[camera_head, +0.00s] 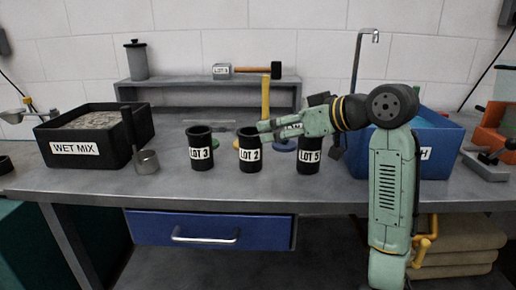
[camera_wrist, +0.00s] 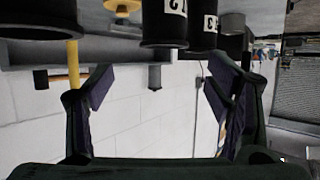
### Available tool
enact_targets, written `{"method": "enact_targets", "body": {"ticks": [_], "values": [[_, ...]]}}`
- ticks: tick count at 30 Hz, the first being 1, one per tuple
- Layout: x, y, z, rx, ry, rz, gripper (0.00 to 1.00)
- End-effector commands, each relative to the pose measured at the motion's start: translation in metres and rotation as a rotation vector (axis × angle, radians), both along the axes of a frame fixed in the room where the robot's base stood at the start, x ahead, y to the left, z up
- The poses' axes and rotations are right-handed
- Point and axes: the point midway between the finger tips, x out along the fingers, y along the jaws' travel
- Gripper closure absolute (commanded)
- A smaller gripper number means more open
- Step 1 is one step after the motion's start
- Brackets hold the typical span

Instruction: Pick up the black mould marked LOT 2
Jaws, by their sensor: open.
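The black mould marked LOT 2 (camera_head: 249,157) stands upright on the grey bench, the middle one of three alike moulds. In the wrist view, which looks upside down, the LOT 2 mould (camera_wrist: 164,22) shows at the top centre, partly cut off by the frame. My gripper (camera_head: 266,131) reaches in from the right, its tips close to the mould's upper right rim in the head view. In the wrist view my gripper (camera_wrist: 160,88) has its fingers spread wide with nothing between them; the mould appears beyond the fingers, not between them. Whether they touch it cannot be told.
A yellow post (camera_head: 265,98) rises behind. A WET MIX box (camera_head: 74,150) with a scoop (camera_head: 147,161) is left; a blue tub (camera_head: 445,150) is right.

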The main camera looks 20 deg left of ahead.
Motion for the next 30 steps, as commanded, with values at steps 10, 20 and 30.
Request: {"method": "enact_targets", "body": {"ticks": [10, 20, 30], "values": [[0.018, 0.042, -0.019, 0.001, 0.002, 0.001, 0.27], [0.032, 0.079, -0.038, 0.001, 0.000, 0.001, 0.27], [0.035, 0.086, -0.042, 0.002, -0.001, 0.000, 0.27]]}}
